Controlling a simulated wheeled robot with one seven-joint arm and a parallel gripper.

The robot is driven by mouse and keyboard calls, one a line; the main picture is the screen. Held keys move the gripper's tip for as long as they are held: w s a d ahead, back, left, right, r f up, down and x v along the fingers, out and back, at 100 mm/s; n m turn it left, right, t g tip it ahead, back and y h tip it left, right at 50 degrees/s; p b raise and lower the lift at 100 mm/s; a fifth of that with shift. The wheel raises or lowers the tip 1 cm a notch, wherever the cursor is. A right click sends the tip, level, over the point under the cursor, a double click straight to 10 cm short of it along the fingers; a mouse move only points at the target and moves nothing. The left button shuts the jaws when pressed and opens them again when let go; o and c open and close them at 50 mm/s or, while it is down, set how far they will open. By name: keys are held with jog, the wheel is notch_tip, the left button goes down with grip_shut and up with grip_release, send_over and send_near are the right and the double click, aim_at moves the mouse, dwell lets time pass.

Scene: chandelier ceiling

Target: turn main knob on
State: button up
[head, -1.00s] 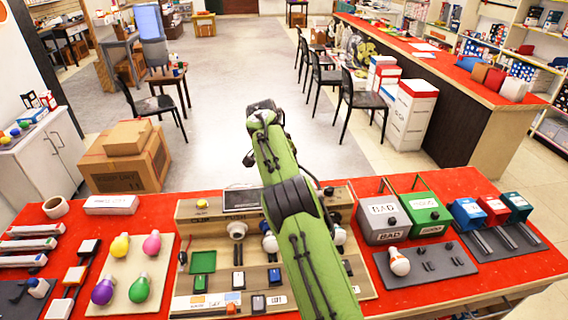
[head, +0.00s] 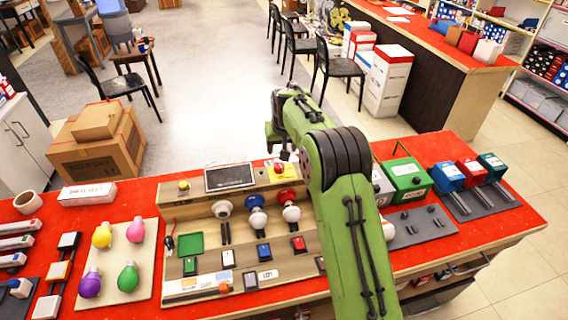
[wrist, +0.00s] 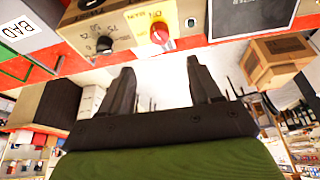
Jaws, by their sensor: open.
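The beige test console (head: 205,210) stands on the red table. In the head view my gripper is at the back of the console, partly hidden by my arm.
A dark screen (head: 229,177) is left of the red knob. Bulbs stand in sockets on the console, including a red-and-white one (head: 290,205). A green bin (head: 406,180) stands to the right. A bulb board (head: 121,262) lies to the left.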

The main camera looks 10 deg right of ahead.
aim_at(279, 165)
jog(key=x, duration=1.3)
jog(key=shift+p, duration=0.3)
jog(key=c, duration=1)
jog(key=shift+m, duration=0.7)
jog(key=shift+c, duration=0.2)
jog(key=shift+m+g+h, duration=0.3)
jog(key=shift+m+h, duration=0.5)
jog(key=shift+m, duration=0.7)
jog(key=shift+a, duration=0.1)
jog(key=o, duration=1)
jog(key=shift+o, duration=0.2)
jog(key=v, duration=1.5)
jog(key=shift+s+r, duration=0.25)
jog(key=shift+r, duration=0.1)
